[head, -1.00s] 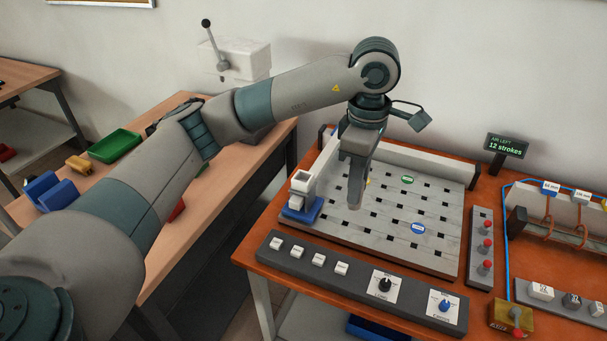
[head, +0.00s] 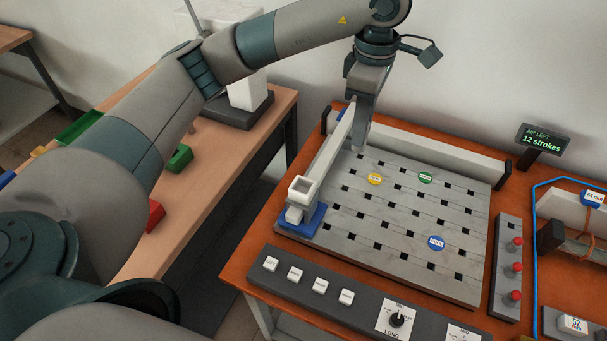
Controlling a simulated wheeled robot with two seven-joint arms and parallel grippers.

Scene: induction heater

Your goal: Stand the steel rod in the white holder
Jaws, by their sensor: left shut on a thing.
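The white holder (head: 303,189) is a square, open-topped block on a blue base (head: 313,217), at the left front corner of the perforated grey table. It stands upright, and nothing shows in its opening. My left gripper (head: 359,146) points down over the table's back left part, behind and to the right of the holder and apart from it. It is shut on a narrow grey piece, which I take for the steel rod; the rod hardly stands out from the fingers. My right gripper is out of view.
Yellow (head: 374,179), green (head: 426,177) and blue (head: 436,243) discs lie on the table. A pale bar (head: 328,148) runs back from beside the holder. A button panel (head: 318,292) lies in front. An air display (head: 541,140) stands at the back right.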

